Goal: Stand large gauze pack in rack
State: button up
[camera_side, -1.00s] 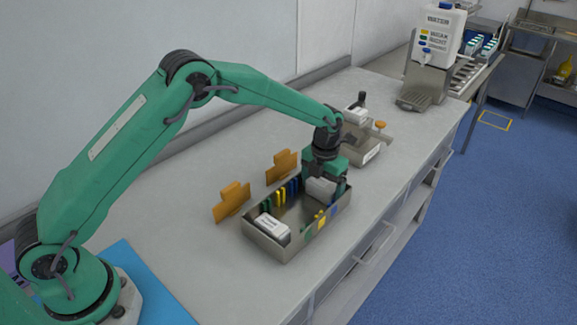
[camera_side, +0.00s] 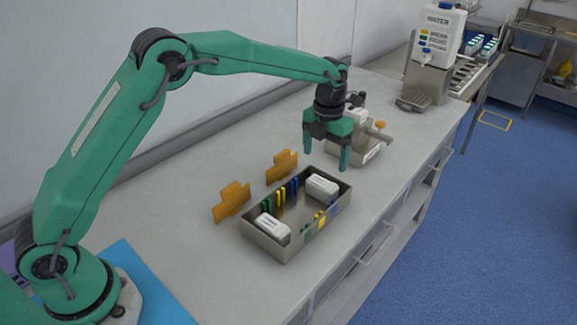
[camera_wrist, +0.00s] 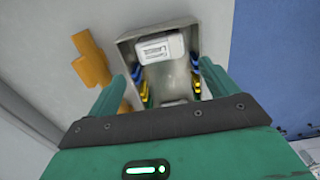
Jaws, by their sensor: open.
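The rack is a metal tray (camera_side: 287,250) with green, yellow and blue dividers along both long walls. A white labelled pack (camera_side: 322,186) lies in its far end, beside the blue dividers. It shows whole in the wrist view (camera_wrist: 158,46). A second white pack (camera_side: 272,228) is in the near end; in the wrist view it is mostly hidden behind my gripper. I cannot tell for sure which is the large gauze pack. My gripper (camera_side: 326,158) is open and empty above the rack's far end, its fingers apart from both packs.
Two orange brackets (camera_side: 232,201) (camera_side: 282,166) stand beside the rack on the wall side. A second metal container (camera_side: 372,152) with an orange knob stands behind my gripper.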

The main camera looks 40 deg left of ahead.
jog(key=shift+r, duration=0.75)
jog(key=s+a+r+n+t, duration=0.1)
jog(key=s+a+r+n, duration=0.3)
jog(key=s+r+n, duration=0.35)
jog(key=s+a+r+n+t, duration=0.2)
jog(key=s+a+r+n, duration=0.2)
jog(key=s+r+n, duration=0.4)
jog(key=s+a+f+n+t, duration=0.1)
jog(key=s+a+f+n, duration=0.1)
jog(key=s+n, duration=0.7)
jog(key=s+a+f+n+t, duration=0.1)
jog(key=s+a+f+n, duration=0.1)
jog(key=s+n, duration=0.7)
jog(key=shift+s+n+t, duration=0.25)
jog(key=shift+n+t, duration=0.05)
jog(key=shift+n, duration=0.95)
